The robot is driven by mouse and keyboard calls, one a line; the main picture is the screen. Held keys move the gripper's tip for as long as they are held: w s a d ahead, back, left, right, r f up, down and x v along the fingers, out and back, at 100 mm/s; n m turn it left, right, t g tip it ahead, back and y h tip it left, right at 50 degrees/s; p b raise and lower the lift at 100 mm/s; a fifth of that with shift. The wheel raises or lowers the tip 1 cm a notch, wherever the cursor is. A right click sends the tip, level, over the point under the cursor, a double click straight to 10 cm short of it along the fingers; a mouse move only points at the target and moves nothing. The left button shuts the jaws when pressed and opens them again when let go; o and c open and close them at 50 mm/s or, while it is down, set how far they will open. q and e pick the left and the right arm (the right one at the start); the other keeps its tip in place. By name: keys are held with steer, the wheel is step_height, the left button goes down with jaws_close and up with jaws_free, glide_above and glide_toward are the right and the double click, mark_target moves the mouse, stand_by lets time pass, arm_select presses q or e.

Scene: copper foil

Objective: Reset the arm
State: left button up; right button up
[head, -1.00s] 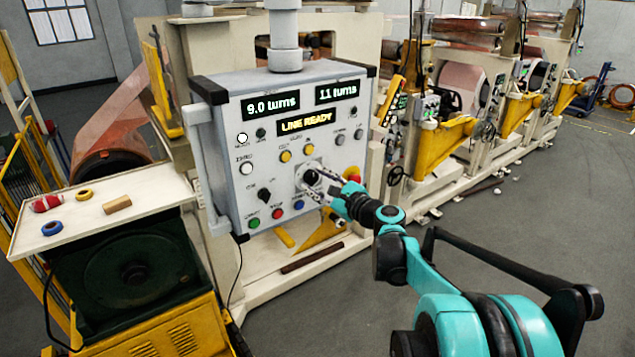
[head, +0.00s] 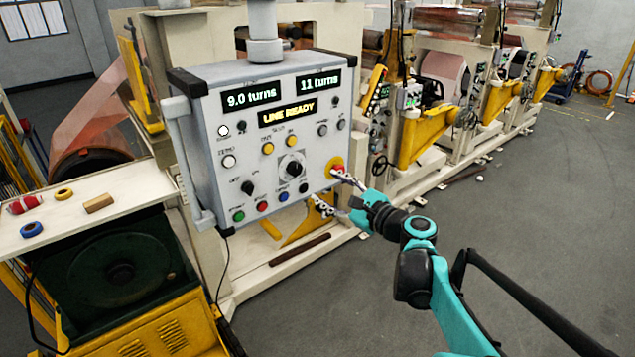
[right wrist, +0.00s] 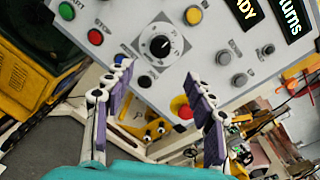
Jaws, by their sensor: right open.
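My right gripper (head: 334,192) is open and empty in front of the lower right of the grey control panel (head: 205,185). In the right wrist view the fingers of the right gripper (right wrist: 155,100) stand wide apart, with the panel's black rotary knob (right wrist: 160,46) beyond them. In the head view this knob (head: 292,168) is uncovered and apart from the fingers. The red emergency button (head: 337,168) on its yellow base is close behind the upper finger; I cannot tell if they touch. The displays read 9.0 turns, 11 turns and LINE READY. My left gripper is not in view.
A pale shelf (head: 120,205) at the left holds tape rolls and a small wooden block (head: 99,203). Yellow and cream rolling machines (head: 430,135) stand behind to the right.

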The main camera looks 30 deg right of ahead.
steer(key=shift+s, duration=0.45)
steer(key=s+a+f+n+g+y+b, duration=0.1)
steer(key=s+a+f+n+g+b, duration=0.25)
steer(key=a+f+n+b, duration=0.5)
steer(key=s+a+f+n+g+y+b, duration=0.1)
steer(key=s+a+f+n+g+b, duration=0.25)
steer(key=a+f, duration=0.9)
steer(key=s+a+f+n+g+h+b, duration=0.1)
steer(key=s+f+n+b, duration=0.3)
steer(key=f+n, duration=0.4)
steer(key=s+a+f+n+g+h+b, duration=0.1)
steer(key=s+f+n+g+h+b, duration=0.1)
steer(key=f+n, duration=0.5)
steer(key=s+f+h+b, duration=0.1)
steer(key=s+f+b, duration=0.1)
steer(key=s+f, duration=0.1)
steer(key=shift+s+f+n+b, duration=0.2)
steer(key=shift+f+n+b, duration=0.1)
steer(key=shift+n, duration=0.1)
steer(key=shift+a, duration=0.1)
